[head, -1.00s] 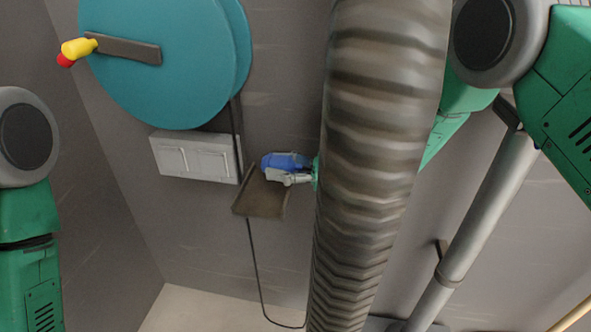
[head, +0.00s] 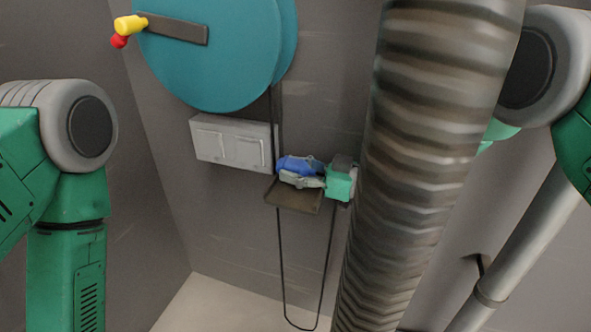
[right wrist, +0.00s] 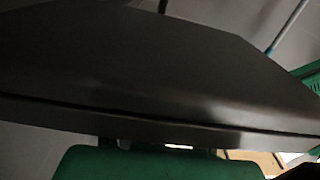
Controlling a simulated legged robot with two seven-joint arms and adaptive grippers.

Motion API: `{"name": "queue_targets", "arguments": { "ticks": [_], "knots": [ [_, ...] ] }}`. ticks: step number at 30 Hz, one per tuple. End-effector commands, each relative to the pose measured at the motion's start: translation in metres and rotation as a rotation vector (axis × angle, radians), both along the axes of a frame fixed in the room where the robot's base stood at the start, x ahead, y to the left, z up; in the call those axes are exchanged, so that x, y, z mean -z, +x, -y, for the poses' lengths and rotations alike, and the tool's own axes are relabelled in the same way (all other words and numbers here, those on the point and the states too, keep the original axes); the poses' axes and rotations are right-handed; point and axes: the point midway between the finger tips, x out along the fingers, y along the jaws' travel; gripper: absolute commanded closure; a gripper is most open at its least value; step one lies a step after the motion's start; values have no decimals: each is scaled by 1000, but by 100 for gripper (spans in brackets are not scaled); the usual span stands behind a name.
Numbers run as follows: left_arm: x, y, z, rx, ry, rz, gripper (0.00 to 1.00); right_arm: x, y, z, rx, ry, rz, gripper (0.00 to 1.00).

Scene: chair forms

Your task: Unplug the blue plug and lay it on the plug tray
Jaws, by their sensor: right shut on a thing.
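The blue plug (head: 297,165) is in my right gripper (head: 303,179), whose grey fingers are shut on it. Plug and gripper are just above the brown plug tray (head: 293,198) in the head view. Whether the plug touches the tray cannot be told. In the right wrist view, a dark flat panel that looks like the tray's underside (right wrist: 150,70) fills most of the picture. The plug is hidden there. My left arm shows at the left of the head view, but its gripper is out of view.
A white double socket box (head: 233,142) is on the wall left of the tray, below a teal reel (head: 205,50) with a crank. A thick ribbed hose (head: 430,140) stands right of my right gripper. A black cord (head: 283,270) hangs in a loop below the tray.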

Motion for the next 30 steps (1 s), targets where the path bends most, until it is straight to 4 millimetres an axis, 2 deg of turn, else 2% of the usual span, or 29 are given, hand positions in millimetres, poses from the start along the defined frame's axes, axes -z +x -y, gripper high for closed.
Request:
{"name": "queue_targets", "arguments": {
  "ticks": [1,7,8,9,20,23,30],
  "knots": [
    [0,0,0,0,0,0,60,7,1,6,9,-13,-7,100],
    [0,0,0,0,0,0,60,6,1,3,8,-14,-7,100],
    [0,0,0,0,0,0,60,6,0,3,8,-14,-7,55],
    [0,0,0,0,0,0,60,6,0,2,7,-14,-6,42],
    [-1,-1,0,0,0,3,60,5,0,4,7,-14,-7,42],
    [-1,-2,0,0,1,3,60,5,-3,14,9,-15,-7,42],
    [-1,-1,0,0,1,3,60,5,-17,61,11,-14,-8,42]
  ]
}}
